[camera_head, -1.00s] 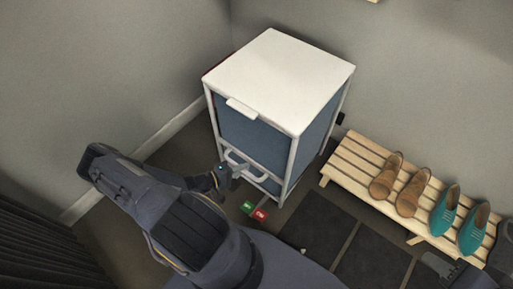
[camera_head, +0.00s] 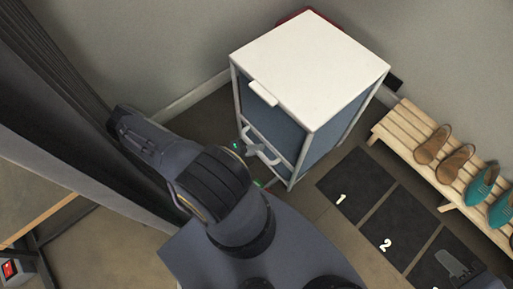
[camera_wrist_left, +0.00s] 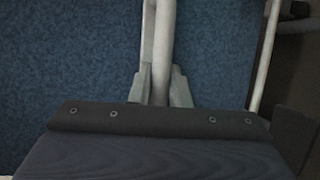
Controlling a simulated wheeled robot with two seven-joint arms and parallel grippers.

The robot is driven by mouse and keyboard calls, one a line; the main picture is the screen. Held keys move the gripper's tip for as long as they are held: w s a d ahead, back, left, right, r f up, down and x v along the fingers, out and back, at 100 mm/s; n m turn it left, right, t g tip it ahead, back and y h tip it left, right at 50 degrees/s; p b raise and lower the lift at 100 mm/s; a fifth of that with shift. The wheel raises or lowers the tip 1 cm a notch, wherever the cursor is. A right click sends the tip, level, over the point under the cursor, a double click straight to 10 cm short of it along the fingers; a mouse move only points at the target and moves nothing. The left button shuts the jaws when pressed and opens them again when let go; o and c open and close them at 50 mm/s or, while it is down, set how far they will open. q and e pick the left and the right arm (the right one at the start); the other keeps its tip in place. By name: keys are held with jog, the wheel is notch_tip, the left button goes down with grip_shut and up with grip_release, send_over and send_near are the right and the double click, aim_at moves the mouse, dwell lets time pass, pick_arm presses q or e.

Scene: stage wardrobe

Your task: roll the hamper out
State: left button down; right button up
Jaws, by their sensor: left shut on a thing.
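The hamper (camera_head: 310,70) is an upright box with a white lid, blue panels and a pale frame, standing on the floor near the back corner. Its pale handle (camera_head: 262,155) is on the front, low down. My left gripper (camera_head: 249,149) is shut on this handle. In the left wrist view, its grey fingers clasp the handle bar (camera_wrist_left: 158,40) in front of the blue panel (camera_wrist_left: 70,60). The hamper's underside is hidden.
A slatted wooden bench (camera_head: 405,128) with brown and teal shoes stands along the right wall. Dark numbered mats (camera_head: 350,187) lie before it. A red thing (camera_head: 296,16) shows behind the hamper. A dark curtain (camera_head: 55,70) hangs left.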

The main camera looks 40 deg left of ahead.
pick_arm(q)
jog(key=shift+s, duration=0.35)
pick_arm(e)
jog(key=shift+s, duration=0.3)
pick_arm(q)
jog(key=c, duration=1.4)
grip_release()
jog(key=shift+s+a, duration=0.1)
jog(key=shift+o, duration=0.2)
jog(key=p+v, duration=0.1)
jog(key=v, duration=0.6)
jog(key=shift+s+a, duration=0.2)
jog(key=shift+s, duration=0.15)
pick_arm(e)
jog(key=shift+r, duration=0.55)
